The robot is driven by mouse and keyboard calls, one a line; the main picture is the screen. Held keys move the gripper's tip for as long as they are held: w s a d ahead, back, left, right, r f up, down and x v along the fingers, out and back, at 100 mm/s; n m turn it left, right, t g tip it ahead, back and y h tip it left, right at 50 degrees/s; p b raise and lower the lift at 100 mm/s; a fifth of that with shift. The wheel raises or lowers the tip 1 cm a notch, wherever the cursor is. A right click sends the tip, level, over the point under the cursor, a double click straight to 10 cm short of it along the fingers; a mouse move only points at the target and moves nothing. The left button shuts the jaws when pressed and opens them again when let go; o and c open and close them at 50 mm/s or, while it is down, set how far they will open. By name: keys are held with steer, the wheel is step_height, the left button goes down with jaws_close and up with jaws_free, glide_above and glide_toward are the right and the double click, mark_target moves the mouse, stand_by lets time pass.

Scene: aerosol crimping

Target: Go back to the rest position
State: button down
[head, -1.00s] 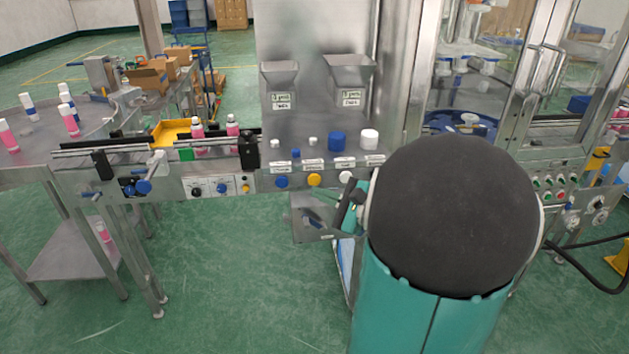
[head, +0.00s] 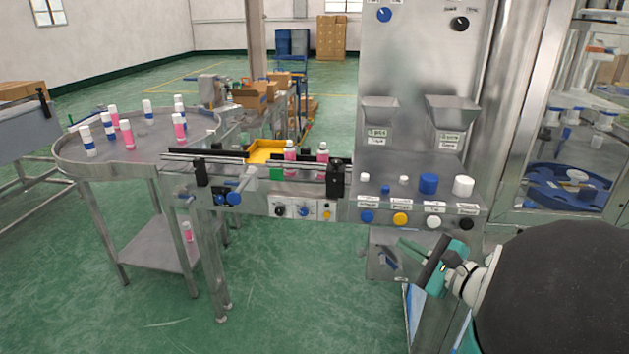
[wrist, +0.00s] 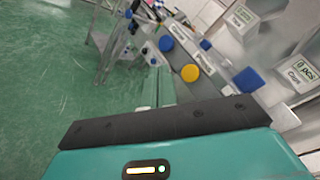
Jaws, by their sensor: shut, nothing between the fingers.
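My gripper (head: 408,245) is at the lower right of the head view, in front of the machine's button panel (head: 380,204) and a little below it. It points left and away. Green floor and the tilted button panel with a yellow button (wrist: 189,73) lie beyond the fingers. My large dark arm joint fills the lower right of the head view.
A round steel table (head: 75,157) at left bears several pink and blue bottles. A conveyor (head: 225,160) carries two pink bottles (head: 290,155) beside a yellow tray (head: 262,156). White and blue caps (head: 428,183) stand on the machine ledge. Green floor is open at lower left.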

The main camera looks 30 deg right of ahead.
steer(key=s+a+f+n+g+y, duration=0.15)
steer(key=a+n+g+y, duration=0.6)
steer(key=a, duration=1.35)
steer(key=s+a+r+n+g+h, duration=0.2)
steer(key=s+a+n+h, duration=0.3)
steer(key=n+h, duration=0.5)
steer(key=s+n+g, duration=0.1)
steer(key=n, duration=0.5)
steer(key=shift+s+a+g+h, duration=0.35)
steer(key=shift+a, duration=0.05)
steer(key=shift+d, duration=0.15)
